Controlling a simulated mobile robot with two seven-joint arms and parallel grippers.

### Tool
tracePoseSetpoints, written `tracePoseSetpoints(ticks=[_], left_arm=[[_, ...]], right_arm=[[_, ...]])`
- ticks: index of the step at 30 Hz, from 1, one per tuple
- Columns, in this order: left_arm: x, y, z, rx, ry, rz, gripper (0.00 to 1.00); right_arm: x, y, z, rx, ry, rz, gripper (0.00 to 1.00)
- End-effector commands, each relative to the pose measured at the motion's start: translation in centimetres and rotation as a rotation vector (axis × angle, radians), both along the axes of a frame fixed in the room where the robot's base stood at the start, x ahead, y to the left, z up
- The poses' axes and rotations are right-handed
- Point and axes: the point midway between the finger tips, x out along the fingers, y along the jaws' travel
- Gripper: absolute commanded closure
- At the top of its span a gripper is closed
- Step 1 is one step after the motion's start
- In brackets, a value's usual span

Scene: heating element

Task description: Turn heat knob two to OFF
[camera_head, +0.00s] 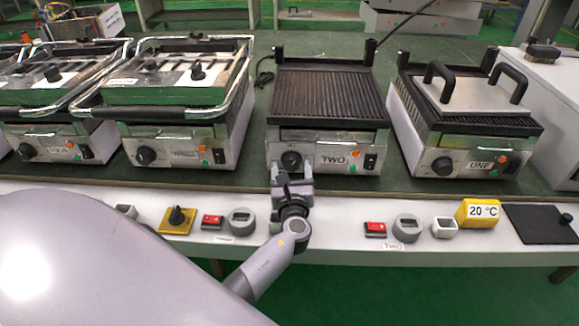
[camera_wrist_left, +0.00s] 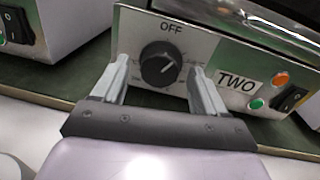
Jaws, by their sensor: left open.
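Heat knob two (camera_head: 291,160) is a black round knob on the front panel of the grill labelled TWO (camera_head: 325,100). My left gripper (camera_head: 292,178) is in front of that panel, just below the knob in the head view. In the wrist view its two open fingers (camera_wrist_left: 158,88) stand on either side of the knob, apart from it, with nothing between them gripped. My right gripper is not in view.
Grill ONE (camera_head: 465,115) stands to the right and other grills (camera_head: 180,110) to the left. Orange and green lights and a black switch (camera_wrist_left: 293,98) sit right of the knob.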

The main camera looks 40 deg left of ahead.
Motion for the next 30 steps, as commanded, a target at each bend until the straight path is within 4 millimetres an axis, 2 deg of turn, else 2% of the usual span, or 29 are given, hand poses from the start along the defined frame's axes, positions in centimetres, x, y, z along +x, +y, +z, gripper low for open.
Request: tracePoseSetpoints(ticks=[12,17,18,30], left_arm=[[-0.02,-0.15,0.0,0.0,0.0,0.0,0.27],[-0.01,-0.15,-0.01,0.0,0.0,0.0,0.79],[-0.01,-0.15,-0.01,0.0,0.0,0.0,0.83],[-0.01,-0.11,-0.03,-0.07,-0.044,0.0,0.83]], right_arm=[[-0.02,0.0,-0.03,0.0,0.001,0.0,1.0],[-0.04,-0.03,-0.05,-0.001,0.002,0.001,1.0],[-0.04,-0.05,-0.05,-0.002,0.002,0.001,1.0],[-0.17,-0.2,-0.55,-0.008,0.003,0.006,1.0]])
